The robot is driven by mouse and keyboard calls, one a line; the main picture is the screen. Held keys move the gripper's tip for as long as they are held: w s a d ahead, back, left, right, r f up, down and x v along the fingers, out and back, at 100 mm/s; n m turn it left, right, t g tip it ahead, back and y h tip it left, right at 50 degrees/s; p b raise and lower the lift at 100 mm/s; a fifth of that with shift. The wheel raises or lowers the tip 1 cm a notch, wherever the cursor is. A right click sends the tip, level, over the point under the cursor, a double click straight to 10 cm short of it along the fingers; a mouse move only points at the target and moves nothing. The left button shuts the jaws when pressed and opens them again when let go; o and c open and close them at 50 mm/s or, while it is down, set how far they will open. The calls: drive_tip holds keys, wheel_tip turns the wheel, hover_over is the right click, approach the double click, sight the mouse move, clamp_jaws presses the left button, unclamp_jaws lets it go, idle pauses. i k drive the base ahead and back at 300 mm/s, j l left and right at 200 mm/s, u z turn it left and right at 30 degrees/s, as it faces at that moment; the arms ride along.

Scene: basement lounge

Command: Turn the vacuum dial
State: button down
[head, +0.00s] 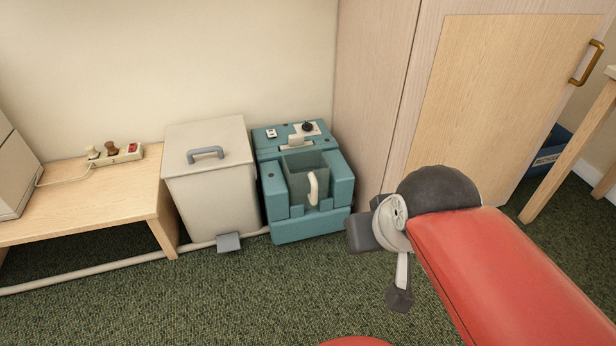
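The vacuum is a teal boxy machine (306,223) on the carpet against the back wall, in the middle of the head view. A small black dial (307,127) sits on a pale plate at the back right of its top. A small switch plate (271,133) is at the back left of its top. My gripper (379,267) is in front and to the right of the vacuum, apart from it and from the dial. Its two dark fingertips are spread apart with nothing between them. The dial is in plain view; its pointer setting is too small to read.
A cream lidded bin (211,177) stands close to the vacuum's left. A low wooden table (95,202) with a power strip (115,154) is further left. A tall wooden cabinet (502,100) stands at the right. A hose (120,258) runs along the floor. Carpet in front is clear.

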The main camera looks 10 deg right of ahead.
sight(306, 126)
drive_tip(key=i+j, duration=0.3)
drive_tip(key=i, duration=0.2)
drive_tip(key=i+j+z, duration=0.1)
drive_tip(key=i+j, duration=0.15)
drive_tip(key=i, duration=0.25)
drive_tip(key=i+j, duration=0.3)
drive_tip(key=i, duration=0.15)
